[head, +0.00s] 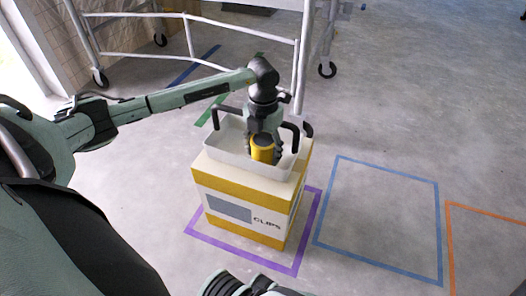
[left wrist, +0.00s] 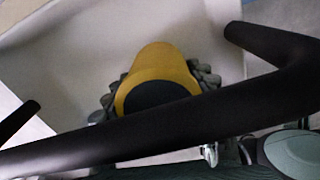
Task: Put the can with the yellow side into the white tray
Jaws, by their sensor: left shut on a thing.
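The can with the yellow side (head: 262,152) is upright or nearly so, with a dark top. My left gripper (head: 264,143) is shut on it, over the inside of the white tray (head: 222,148). In the left wrist view the yellow can (left wrist: 160,68) sits between the ribbed fingers, with pale tray surfaces around it. I cannot tell whether the can touches the tray floor. A dark ribbed part at the bottom edge of the head view may be my right gripper; its jaws cannot be made out.
The tray stands on a white and yellow box (head: 240,190) marked CLIPS, inside a purple floor outline. Black handles (head: 228,112) rise at the tray's ends; a black bar crosses the left wrist view. A metal scaffold (head: 190,45) stands behind. Floor to the right is clear.

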